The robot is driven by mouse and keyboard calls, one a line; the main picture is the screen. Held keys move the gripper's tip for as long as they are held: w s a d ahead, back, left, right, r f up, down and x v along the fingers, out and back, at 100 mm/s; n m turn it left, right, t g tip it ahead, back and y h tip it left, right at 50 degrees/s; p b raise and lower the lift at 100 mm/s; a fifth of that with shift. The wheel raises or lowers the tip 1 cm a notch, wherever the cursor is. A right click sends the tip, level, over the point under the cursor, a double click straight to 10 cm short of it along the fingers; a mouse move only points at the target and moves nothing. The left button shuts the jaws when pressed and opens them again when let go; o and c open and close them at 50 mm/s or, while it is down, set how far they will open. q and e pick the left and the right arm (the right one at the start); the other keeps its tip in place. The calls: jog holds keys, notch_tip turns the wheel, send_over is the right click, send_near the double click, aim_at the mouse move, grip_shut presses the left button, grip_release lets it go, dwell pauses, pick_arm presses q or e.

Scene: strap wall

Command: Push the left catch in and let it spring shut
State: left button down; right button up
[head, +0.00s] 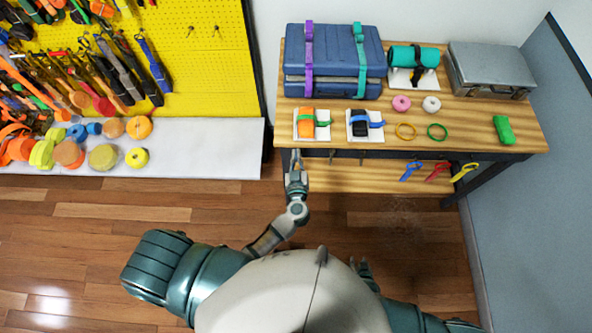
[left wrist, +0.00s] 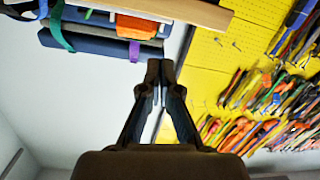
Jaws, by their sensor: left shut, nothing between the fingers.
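An orange buckle piece (head: 306,120) with a green strap lies on a white plate (head: 323,131) at the table's left front. A black buckle piece (head: 360,124) with a blue strap lies on a second white plate to its right. I cannot tell which part is the left catch. My left gripper (head: 296,158) is shut and empty at the table's front edge, below the orange piece in the picture. In the left wrist view its closed fingertips (left wrist: 160,70) are apart from the orange piece (left wrist: 137,27). My right gripper (head: 362,268) is partly hidden by my body; its fingers are too small to read.
A blue case (head: 333,65) with purple and teal straps stands behind the plates. A grey metal case (head: 490,65) stands at the back right. Rings, tape rolls and a green block (head: 504,130) lie on the table (head: 465,115). A yellow pegboard (head: 200,70) is at left.

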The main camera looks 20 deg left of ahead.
pick_arm(q)
jog(key=s+d+f+m+g+h+p, duration=0.2)
jog(key=s+d+f+m+g+p, duration=0.15)
jog(key=s+f+p, duration=0.2)
pick_arm(e)
jog(key=s+d+g+h, duration=0.1)
jog(key=s+d+g, duration=0.2)
jog(key=s, duration=0.8)
jog(key=s+d+g, duration=0.2)
jog(key=s+g, duration=0.1)
jog(key=s, duration=0.8)
pick_arm(q)
jog(key=b+x, duration=0.6)
jog(key=x, duration=0.3)
jog(key=shift+a+n+g+b, duration=0.35)
jog(key=shift+n+g, duration=0.1)
pick_arm(e)
notch_tip(320, 180, down, 7)
jog(key=shift+s+d, duration=0.15)
jog(key=shift+s, duration=0.25)
